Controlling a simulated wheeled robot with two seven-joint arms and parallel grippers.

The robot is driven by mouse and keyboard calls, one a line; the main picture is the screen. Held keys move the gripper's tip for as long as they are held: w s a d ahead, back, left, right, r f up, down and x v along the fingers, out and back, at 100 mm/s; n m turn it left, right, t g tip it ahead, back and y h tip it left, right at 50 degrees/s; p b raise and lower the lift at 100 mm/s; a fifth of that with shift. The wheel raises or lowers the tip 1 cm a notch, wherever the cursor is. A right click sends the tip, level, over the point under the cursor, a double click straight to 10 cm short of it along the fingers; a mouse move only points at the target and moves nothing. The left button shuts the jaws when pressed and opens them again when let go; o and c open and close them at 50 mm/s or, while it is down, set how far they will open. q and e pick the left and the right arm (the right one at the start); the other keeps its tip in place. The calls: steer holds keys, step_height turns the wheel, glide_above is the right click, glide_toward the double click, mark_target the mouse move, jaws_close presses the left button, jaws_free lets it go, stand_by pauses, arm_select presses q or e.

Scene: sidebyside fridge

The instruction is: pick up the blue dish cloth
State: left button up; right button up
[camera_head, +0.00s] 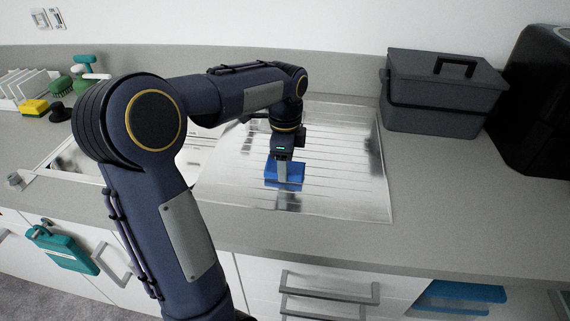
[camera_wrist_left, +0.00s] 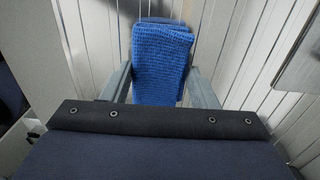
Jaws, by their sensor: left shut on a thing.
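The blue dish cloth (camera_head: 285,172) is a small folded, textured cloth over the metal draining board (camera_head: 345,185) beside the sink. My left gripper (camera_head: 284,165) comes down on it from above. In the left wrist view the cloth (camera_wrist_left: 160,62) lies between the two fingers of my left gripper (camera_wrist_left: 162,88), which is shut on it. Whether the cloth touches the board or hangs just above it, I cannot tell. My right gripper is not in view.
A dark grey lidded box (camera_head: 440,95) stands at the back right, beside a black appliance (camera_head: 540,100). A dish rack (camera_head: 28,85), a yellow sponge (camera_head: 33,109) and brushes are at the far left. Counter to the right is clear.

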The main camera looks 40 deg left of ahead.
arm_select(q)
step_height(320, 180, up, 3)
steer(key=shift+f, duration=0.2)
steer(key=s+d+r, duration=0.6)
steer(key=s+r, duration=0.3)
steer(key=s, duration=0.3)
steer(key=shift+s+d+r, duration=0.15)
steer(key=shift+d+r, duration=0.25)
